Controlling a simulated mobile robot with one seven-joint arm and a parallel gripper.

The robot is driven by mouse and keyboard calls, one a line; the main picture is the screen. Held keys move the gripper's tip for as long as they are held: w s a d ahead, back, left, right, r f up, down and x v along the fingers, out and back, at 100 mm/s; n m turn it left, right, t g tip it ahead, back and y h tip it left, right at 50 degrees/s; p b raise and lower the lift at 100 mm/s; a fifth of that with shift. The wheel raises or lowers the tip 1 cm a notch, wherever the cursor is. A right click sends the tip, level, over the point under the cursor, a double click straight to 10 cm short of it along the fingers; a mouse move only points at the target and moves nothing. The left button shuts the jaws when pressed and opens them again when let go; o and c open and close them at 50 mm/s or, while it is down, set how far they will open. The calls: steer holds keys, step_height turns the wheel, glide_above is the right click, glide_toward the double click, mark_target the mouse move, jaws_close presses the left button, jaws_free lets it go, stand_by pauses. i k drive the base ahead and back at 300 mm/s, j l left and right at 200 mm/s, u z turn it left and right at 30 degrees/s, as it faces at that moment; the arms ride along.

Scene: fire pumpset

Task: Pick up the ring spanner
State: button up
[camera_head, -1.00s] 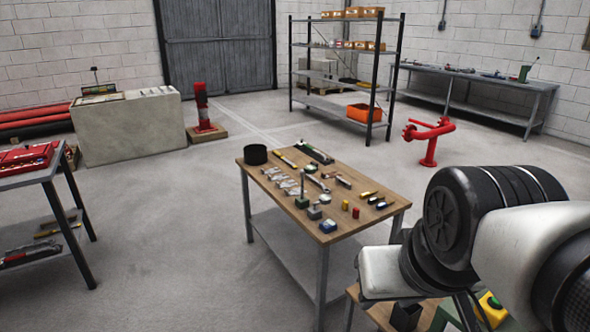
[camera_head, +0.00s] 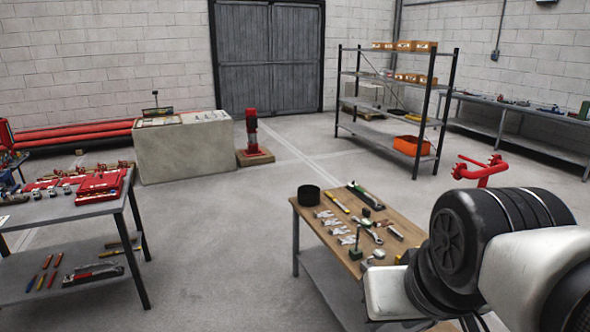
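Several small silver tools (camera_head: 337,228), spanner-like in shape, lie on the left part of the wood-topped table (camera_head: 398,218). They are too small to tell which one is the ring spanner. My arm shows at the lower right and covers the right part of this table. My gripper does not show, so its state and its place relative to the tools are hidden.
A black round container (camera_head: 308,195) stands at the wood table's far left corner. A grey two-level bench (camera_head: 75,207) with red cases (camera_head: 98,185) is at the left. A shelf rack (camera_head: 390,130) stands behind. Open floor (camera_head: 215,250) lies between bench and table.

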mark_target(354, 218)
steer(key=i+j+u, duration=0.35)
steer(key=i, duration=0.25)
steer(key=i+u, duration=0.4)
steer(key=i, duration=0.25)
steer(key=i+z, duration=0.15)
steer(key=i, duration=0.35)
steer(key=i+j+z, duration=0.2)
steer(key=i, duration=0.25)
steer(key=i+j+z, duration=0.15)
steer(key=i, duration=0.3)
steer(key=i+z, duration=0.15)
steer(key=z, duration=0.25)
steer(key=i+j+z, duration=0.1)
steer(key=z, duration=0.25)
steer(key=i+j+z, duration=0.15)
steer(key=z, duration=0.25)
steer(key=i+j+z, duration=0.2)
steer(key=z, duration=0.2)
steer(key=i+j+z, duration=0.15)
steer(key=z, duration=0.3)
steer(key=i+j+z, duration=0.3)
steer(key=z, duration=0.2)
